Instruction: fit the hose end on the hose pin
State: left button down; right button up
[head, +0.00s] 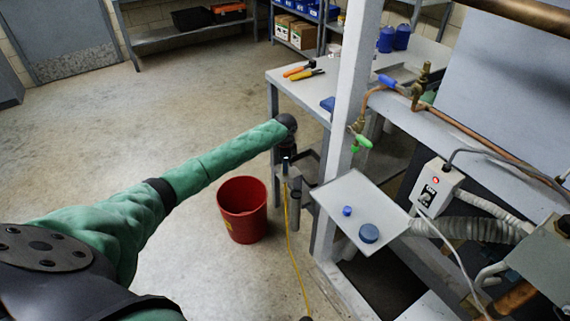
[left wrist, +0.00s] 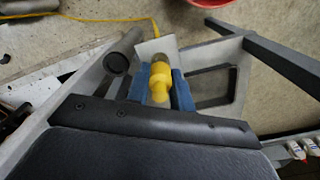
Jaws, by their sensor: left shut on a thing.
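My left gripper (head: 286,170) is at the far end of the green-sleeved arm, pointing down beside the grey bench. In the left wrist view its blue finger pads (left wrist: 165,88) are shut on the yellow hose end (left wrist: 159,78). The yellow hose (head: 290,225) hangs below the gripper and runs down to the floor. A grey cylinder (left wrist: 118,62) with a dark round end stands just left of the hose end, apart from it; it also shows in the head view (head: 297,212). I cannot tell which part is the hose pin. My right gripper is not in view.
A red bucket (head: 242,208) stands on the floor below my left arm. A grey tray (head: 345,222) with blue caps is right of the gripper. A white upright post (head: 350,100) stands behind it. The floor on the left is clear.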

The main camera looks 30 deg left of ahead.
pick_arm(q)
jog(key=shift+f+p, duration=0.35)
jog(key=shift+f, duration=0.1)
dwell(0.6)
jog(key=c, duration=0.7)
grip_release()
jog(key=shift+c, duration=0.2)
jog(key=shift+r, duration=0.1)
notch_tip(320, 180, up, 8)
jog(key=p, duration=0.7)
jog(key=shift+p, duration=0.35)
